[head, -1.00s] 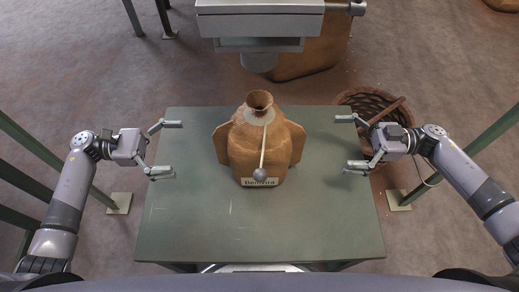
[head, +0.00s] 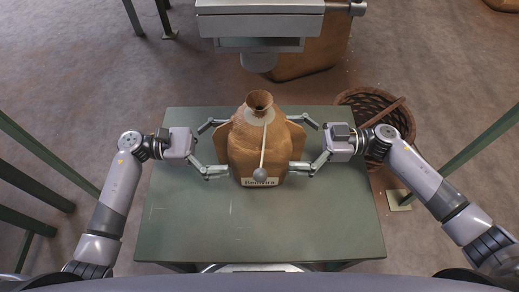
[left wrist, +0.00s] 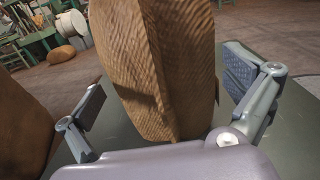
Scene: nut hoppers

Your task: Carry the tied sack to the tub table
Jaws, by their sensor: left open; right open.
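The tied sack (head: 259,145) is brown and stands upright on the green table (head: 185,215), with a gathered neck, a hanging cord with a ball end, and a label reading "Bemvira" low on its front. A side flap sticks out on each side. My left gripper (head: 211,149) is open at the sack's left side, its fingers in front of and behind the left flap. My right gripper (head: 309,145) is open at the right side, fingers likewise around the right flap. In the left wrist view the sack (left wrist: 155,70) stands between the two open fingers, with gaps visible. The tub table cannot be made out for certain.
A metal hopper spout (head: 260,60) hangs beyond the table's far edge. A wicker basket (head: 378,105) stands on the floor at the right. Another brown sack (head: 310,60) is behind the spout. The table's front part is clear. Green posts stand at both sides.

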